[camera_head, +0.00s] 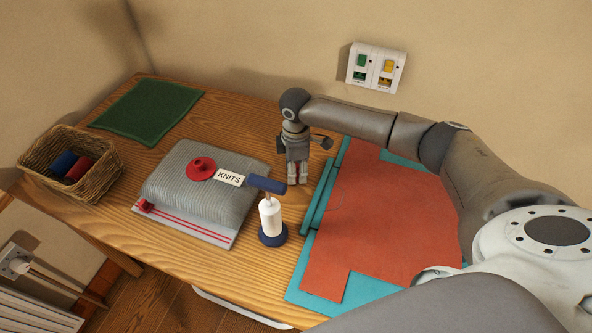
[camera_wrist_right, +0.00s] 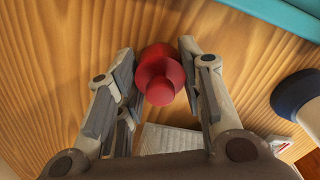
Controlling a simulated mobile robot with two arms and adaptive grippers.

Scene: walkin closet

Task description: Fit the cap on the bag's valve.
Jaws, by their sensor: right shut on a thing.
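The vacuum bag (camera_head: 175,195), clear over grey ribbed knitwear, lies on the wooden table with a red slider at its front left corner. Its round red valve (camera_head: 201,168) stands on top, beside the KNITS label (camera_head: 229,177). My right gripper (camera_head: 297,182) points down over the table, to the right of the bag and apart from the valve. In the right wrist view it is shut on a red round stepped cap (camera_wrist_right: 160,76). In the head view the fingers mostly hide the cap. I cannot tell whether it touches the table. My left gripper is out of view.
A white hand pump (camera_head: 270,218) with blue base and handle stands upright at the bag's front right. A teal and orange folding board (camera_head: 385,215) lies right. A wicker basket (camera_head: 98,178) and green cloth (camera_head: 148,108) are left. Bare wood lies behind the bag.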

